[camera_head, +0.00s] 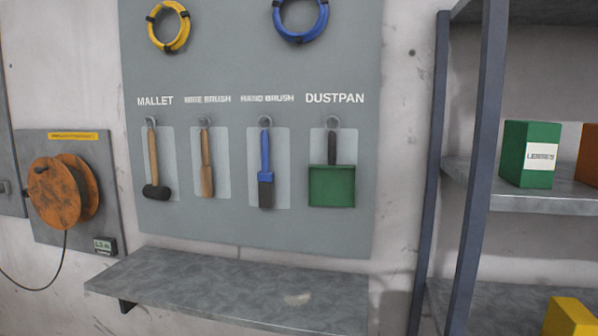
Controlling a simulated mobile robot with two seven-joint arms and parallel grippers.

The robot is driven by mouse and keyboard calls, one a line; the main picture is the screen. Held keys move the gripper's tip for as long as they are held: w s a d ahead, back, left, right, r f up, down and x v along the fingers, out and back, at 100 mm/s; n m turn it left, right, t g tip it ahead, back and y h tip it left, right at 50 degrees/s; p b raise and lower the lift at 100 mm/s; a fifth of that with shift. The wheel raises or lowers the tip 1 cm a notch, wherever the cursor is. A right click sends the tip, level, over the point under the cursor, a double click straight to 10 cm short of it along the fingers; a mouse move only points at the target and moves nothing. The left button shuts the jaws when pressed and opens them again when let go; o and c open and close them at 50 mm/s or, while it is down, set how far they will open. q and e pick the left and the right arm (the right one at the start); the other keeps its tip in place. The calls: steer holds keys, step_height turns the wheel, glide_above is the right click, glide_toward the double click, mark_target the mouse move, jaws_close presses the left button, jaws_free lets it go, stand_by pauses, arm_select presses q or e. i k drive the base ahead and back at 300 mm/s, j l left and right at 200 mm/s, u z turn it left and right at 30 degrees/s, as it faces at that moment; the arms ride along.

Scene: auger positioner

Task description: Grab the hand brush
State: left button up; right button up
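The hand brush (266,175) hangs upright from a hook on the grey wall board (225,235), under the label "HAND BRUSH". It has a blue handle at the top and dark bristles at the bottom. A wooden-handled wire brush (206,165) hangs to its left and a green dustpan (332,186) to its right. Neither of my grippers shows in the head view.
A mallet (152,165) hangs at the board's left. A grey shelf (230,290) juts out below the board. A blue-framed rack (473,170) with a green box (530,154) stands at right. An orange reel (58,190) is at left. The space before the brush looks clear.

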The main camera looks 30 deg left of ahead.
mark_target(265, 178)
steer(key=z, duration=0.25)
steer(key=j+z, duration=0.35)
steer(key=j, duration=0.15)
steer(key=j+z, duration=0.5)
steer(key=j, duration=0.5)
steer(key=k+j+z, duration=0.1)
steer(key=j, duration=0.5)
